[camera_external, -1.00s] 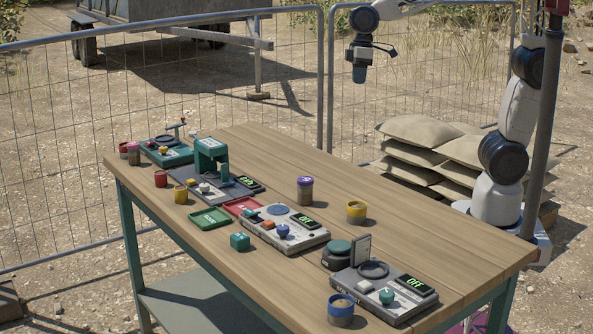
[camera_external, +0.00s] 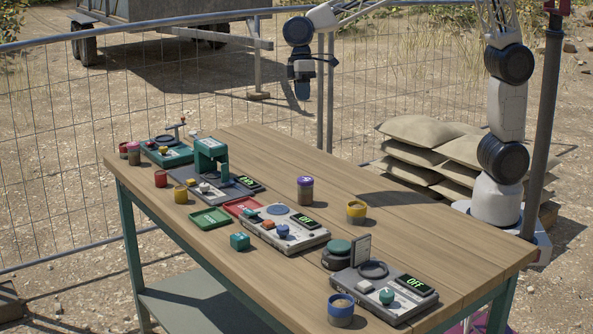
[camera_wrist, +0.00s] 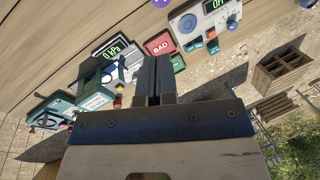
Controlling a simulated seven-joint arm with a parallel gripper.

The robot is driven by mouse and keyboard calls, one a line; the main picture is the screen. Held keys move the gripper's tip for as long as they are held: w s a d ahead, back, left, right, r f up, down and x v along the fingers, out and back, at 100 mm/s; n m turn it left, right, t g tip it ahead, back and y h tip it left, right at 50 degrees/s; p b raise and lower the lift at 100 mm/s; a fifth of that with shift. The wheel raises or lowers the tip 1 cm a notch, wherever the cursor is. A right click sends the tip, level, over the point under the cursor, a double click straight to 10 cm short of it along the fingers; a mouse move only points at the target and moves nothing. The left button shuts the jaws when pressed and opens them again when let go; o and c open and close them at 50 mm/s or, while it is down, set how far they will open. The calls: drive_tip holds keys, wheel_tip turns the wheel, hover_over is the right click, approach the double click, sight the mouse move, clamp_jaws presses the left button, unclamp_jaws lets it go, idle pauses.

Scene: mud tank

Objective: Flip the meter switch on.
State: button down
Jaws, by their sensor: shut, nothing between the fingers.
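Two grey meter-like units on the table have displays reading OFF. The front-right unit (camera_external: 400,305) has a green knob (camera_external: 386,296) and a dark ring. I cannot tell which is the meter, and no switch is clearly labelled. The middle unit shows at the top of the wrist view (camera_wrist: 188,22).
A green press (camera_external: 211,150) stands at the far left, its display reading 0 kPa in the wrist view. A green tray (camera_external: 209,219) and red BAD tray (camera_wrist: 158,44) lie near the middle unit. Several jars stand about. The table's back right (camera_external: 420,220) is clear.

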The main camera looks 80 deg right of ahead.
drive_tip(key=w+a+f+n+g, duration=0.1)
drive_tip(key=w+a+f, duration=0.2)
drive_tip(key=w+a, duration=0.15)
drive_tip(key=w+a+f+n, duration=0.1)
drive_tip(key=w+a+f, duration=0.25)
drive_tip(key=a, duration=0.25)
drive_tip(key=n+g, duration=0.1)
hover_over(254, 212)
drive_tip(key=w+d, duration=0.4)
drive_tip(key=shift+y, duration=0.4)
wheel_tip(254, 212, down, 5)
drive_tip(key=shift+a+f, duration=0.1)
drive_tip(key=shift+a, duration=0.05)
drive_tip(key=x, duration=1.4)
drive_tip(key=shift+s, duration=0.2)
drive_tip(key=shift+s+a, duration=0.15)
drive_tip(key=shift+f+h, duration=0.15)
drive_tip(key=shift+h, duration=0.15)
